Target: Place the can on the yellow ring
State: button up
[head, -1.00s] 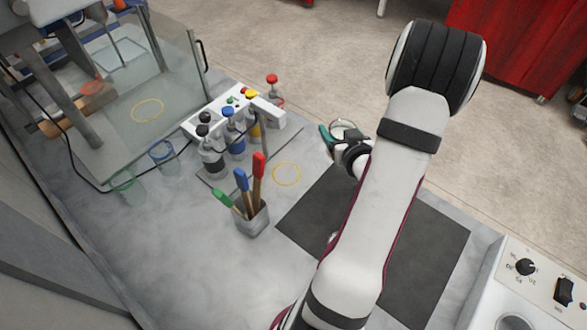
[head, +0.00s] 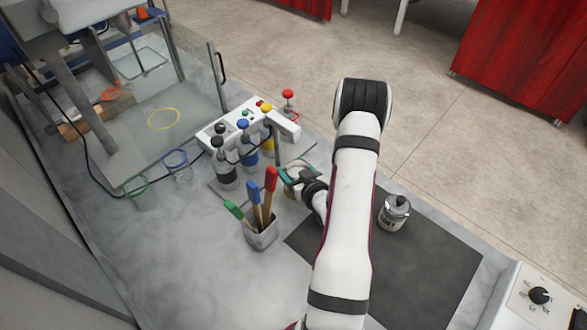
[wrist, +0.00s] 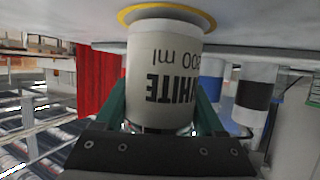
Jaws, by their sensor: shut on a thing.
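My gripper (head: 300,176) is at the middle left of the arm in the head view, beside the bottles. The green fingers clasp the can's two sides. The yellow ring (wrist: 208,22) shows around the can's base at the top of the wrist view. The base is over the ring or on it; I cannot tell whether it touches. In the head view the gripper largely hides the can and this ring.
Bottles with black, blue and yellow caps (head: 248,150) stand close behind the gripper. A cup of colored brushes (head: 262,233) stands in front-left. Another can (head: 395,212) is on the dark mat (head: 430,260). A second yellow ring (head: 164,118) lies inside the glass enclosure.

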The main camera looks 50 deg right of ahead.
jog(key=shift+f, duration=0.1)
jog(key=shift+f, duration=0.15)
jog(key=o, duration=1.6)
jog(key=shift+c, duration=0.2)
jog(key=v, duration=0.7)
jog(key=shift+s+a+r, duration=0.1)
jog(key=shift+s+r, duration=0.1)
jog(key=shift+r, duration=0.05)
